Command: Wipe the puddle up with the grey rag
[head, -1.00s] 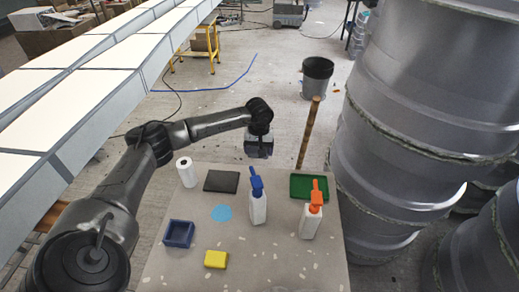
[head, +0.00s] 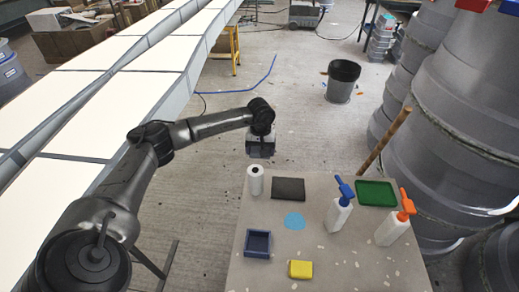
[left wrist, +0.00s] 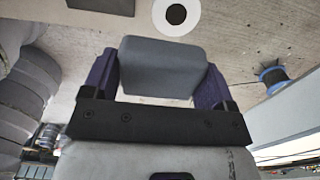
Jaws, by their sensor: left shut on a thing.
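The light blue puddle (head: 294,221) lies on the speckled table (head: 330,262), in front of a dark flat pad. My left gripper (head: 261,150) is beyond the table's back edge, behind the paper roll and away from the puddle. In the left wrist view my left gripper (left wrist: 158,85) is shut on a grey block-shaped thing, which looks like the grey rag (left wrist: 163,66). Its lower part is hidden by the gripper body. The puddle does not show in that view. My right gripper is not in view.
On the table are a white roll (head: 255,180), the dark pad (head: 288,188), a blue box (head: 257,244), a yellow sponge (head: 300,269), a blue-topped spray bottle (head: 339,215), an orange-topped one (head: 392,230) and a green tray (head: 376,193). Large grey moulds (head: 455,140) stand right.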

